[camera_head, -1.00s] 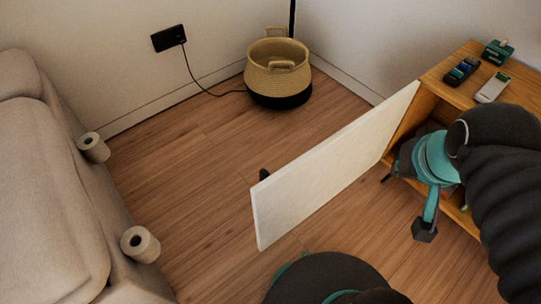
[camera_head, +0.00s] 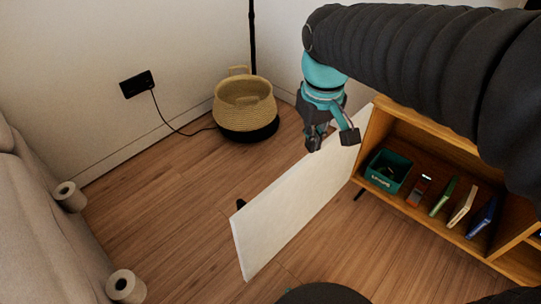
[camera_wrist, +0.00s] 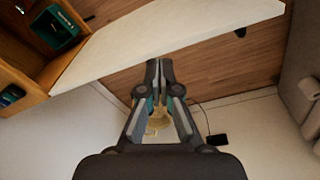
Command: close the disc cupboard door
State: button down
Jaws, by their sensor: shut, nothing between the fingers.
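The disc cupboard door (camera_head: 285,215) is a white panel standing wide open, reaching out over the floor from the left end of the wooden cupboard (camera_head: 376,128). Its dark handle (camera_head: 240,204) is near the free end, on the face turned away from the cupboard opening. My gripper (camera_head: 332,140) is shut and empty, over the door's upper edge near the hinge end in the head view. In the wrist view my fingertips (camera_wrist: 159,64) lie just beside the door (camera_wrist: 160,35), on its handle side; whether they touch cannot be told. The handle also shows there (camera_wrist: 240,32).
Inside the cupboard are a green box (camera_head: 388,170) and several upright cases (camera_head: 462,205). A woven basket (camera_head: 245,106) stands by the wall beyond the door. Floor between sofa and door is clear.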

jog(key=w+a+f+n+g+h+p, duration=0.1)
jog(key=w+a+f+n+g, duration=0.1)
jog(key=w+a, duration=0.35)
jog(key=w+a+f+n+g+h+p, duration=0.1)
jog(key=w+a+f+n, duration=0.15)
jog(key=a, duration=0.55)
jog(key=s+d+f, duration=0.5)
jog(key=f, duration=0.3)
jog(key=shift+s+f+b, duration=0.15)
jog(key=shift+f+b, duration=0.2)
jog(key=shift+b, duration=0.1)
